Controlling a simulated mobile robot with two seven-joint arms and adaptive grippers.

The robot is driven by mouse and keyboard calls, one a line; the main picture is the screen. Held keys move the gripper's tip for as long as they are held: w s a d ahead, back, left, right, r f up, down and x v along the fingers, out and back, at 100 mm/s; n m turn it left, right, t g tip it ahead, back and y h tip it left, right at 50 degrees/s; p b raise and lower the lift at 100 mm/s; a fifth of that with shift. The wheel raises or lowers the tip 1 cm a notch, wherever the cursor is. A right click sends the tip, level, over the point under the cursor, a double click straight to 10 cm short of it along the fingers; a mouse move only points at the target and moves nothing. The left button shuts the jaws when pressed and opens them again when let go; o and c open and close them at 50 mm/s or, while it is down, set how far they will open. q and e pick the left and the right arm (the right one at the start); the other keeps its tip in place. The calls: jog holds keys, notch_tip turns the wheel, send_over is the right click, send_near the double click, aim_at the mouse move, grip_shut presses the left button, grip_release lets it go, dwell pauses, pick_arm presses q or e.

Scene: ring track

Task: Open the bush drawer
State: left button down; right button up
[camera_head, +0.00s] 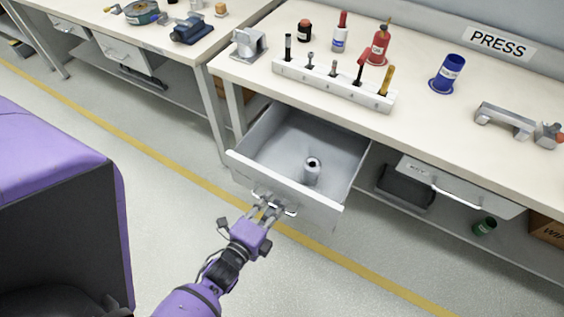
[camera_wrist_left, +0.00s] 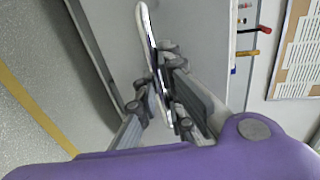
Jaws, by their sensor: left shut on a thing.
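The grey drawer (camera_head: 240,162) under the bench is pulled well out, and its inside shows in the head view. One metal cylinder with a dark hole in its top, a bush (camera_head: 312,172), stands upright in it near the front. My left gripper (camera_head: 268,207) is at the drawer's front and shut on its handle (camera_head: 291,210). In the left wrist view the shiny handle (camera_wrist_left: 146,35) runs between the fingers (camera_wrist_left: 160,108), with the drawer front (camera_wrist_left: 205,40) behind. My right gripper is not in view.
The bench top (camera_head: 430,130) above holds a white rack (camera_head: 330,86) of tools, bottles and a blue cup (camera_head: 447,74). A shut drawer (camera_head: 460,187) is to the right. A purple block-shaped body (camera_head: 50,170) fills the left. The floor in front of the drawer is clear.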

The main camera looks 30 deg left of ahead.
pick_arm(q)
jog(key=shift+s, duration=0.15)
jog(key=c, duration=1.8)
grip_release()
jog(key=shift+c, duration=0.2)
jog(key=shift+s, duration=0.1)
jog(key=v, duration=1.2)
